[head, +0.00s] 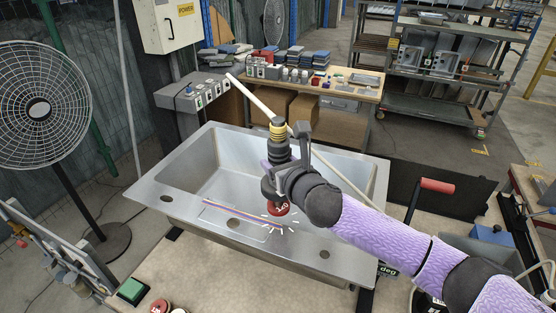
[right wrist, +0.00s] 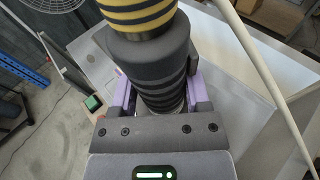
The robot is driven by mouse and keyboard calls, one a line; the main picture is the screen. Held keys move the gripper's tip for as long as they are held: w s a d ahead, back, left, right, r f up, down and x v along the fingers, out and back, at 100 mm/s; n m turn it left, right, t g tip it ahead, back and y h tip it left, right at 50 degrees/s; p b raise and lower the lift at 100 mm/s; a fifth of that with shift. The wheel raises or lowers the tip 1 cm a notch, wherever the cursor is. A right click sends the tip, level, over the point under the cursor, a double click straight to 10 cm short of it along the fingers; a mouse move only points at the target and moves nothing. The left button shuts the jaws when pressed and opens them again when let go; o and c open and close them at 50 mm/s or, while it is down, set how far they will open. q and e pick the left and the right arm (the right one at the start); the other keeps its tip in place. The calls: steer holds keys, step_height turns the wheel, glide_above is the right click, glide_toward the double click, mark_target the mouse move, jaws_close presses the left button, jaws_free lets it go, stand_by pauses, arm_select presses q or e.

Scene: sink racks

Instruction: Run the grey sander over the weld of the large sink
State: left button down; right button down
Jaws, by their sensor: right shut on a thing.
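The large steel sink (head: 172,186) lies on the bench in the middle of the head view. Its weld (head: 222,208) shows as a coloured streak on the near ledge, left of my right gripper. My right gripper (head: 279,172) is shut on the grey sander (head: 279,145), which has a yellow-banded top and stands upright. The sander's red disc end is at the near ledge, beside bright spark-like marks; whether it touches is hard to tell. In the right wrist view the sander (right wrist: 150,65) sits between the purple fingers (right wrist: 157,103). My left gripper is not in view.
A pale hose (head: 256,101) runs from the sander area to the upper left. A green block (head: 132,290) and red discs sit at the bench's front left. A fan (head: 42,108) stands left. A table with small parts (head: 350,92) stands behind.

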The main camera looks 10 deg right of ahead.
step_height(320, 180, down, 4)
steer(key=b, duration=0.3)
steer(key=shift+f+b, duration=0.2)
steer(key=shift+b, duration=0.2)
steer(key=shift+f+b, duration=0.4)
steer(key=shift+f, duration=0.2)
steer(key=shift+f+b, duration=0.35)
steer(key=shift+f, duration=0.2)
